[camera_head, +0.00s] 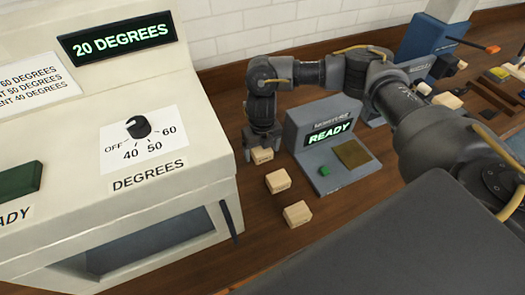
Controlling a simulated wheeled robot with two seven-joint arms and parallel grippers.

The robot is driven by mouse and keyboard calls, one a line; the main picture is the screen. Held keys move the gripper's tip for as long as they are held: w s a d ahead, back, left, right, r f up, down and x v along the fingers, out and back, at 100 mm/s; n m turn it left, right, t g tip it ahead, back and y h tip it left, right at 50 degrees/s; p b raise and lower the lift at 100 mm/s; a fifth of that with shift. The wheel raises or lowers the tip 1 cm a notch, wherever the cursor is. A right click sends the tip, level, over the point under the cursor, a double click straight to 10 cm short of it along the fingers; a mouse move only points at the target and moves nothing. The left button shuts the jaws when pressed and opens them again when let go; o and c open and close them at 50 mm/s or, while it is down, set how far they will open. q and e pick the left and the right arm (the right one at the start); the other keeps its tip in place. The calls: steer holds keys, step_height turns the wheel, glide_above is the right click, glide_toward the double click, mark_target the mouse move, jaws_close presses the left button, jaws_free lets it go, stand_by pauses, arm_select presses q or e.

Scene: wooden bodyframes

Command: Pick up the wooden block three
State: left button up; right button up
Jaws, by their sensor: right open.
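Three small light wooden blocks stand in a row on the brown wooden table between the white machine and the grey device. The far block (262,157) is directly under my right gripper (261,149). The middle block (278,181) and the near block (297,214) stand apart from it, nearer to me. Their markings are too small to read, so I cannot tell which is block three. My right gripper points down, open, with its fingers at the far block; I cannot tell whether they touch it. My left gripper is out of view.
The white machine (180,100) with a dial and a "20 DEGREES" display fills the left. A grey device (342,178) reading "READY", with a green button, stands right of the blocks. A blue machine (425,38) and loose parts are at the back right.

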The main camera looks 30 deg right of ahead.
steer(key=shift+f, duration=0.2)
steer(key=shift+c, duration=0.5)
steer(key=c, duration=1)
steer(key=shift+r, duration=0.15)
steer(key=shift+r+b, duration=0.3)
steer(key=shift+r, duration=0.2)
steer(key=s+a+r+b, duration=0.3)
steer(key=s+r, duration=0.8)
steer(key=s, duration=0.2)
steer(key=shift+s+a+r+b, duration=0.2)
steer(key=shift+s+r+b, duration=0.15)
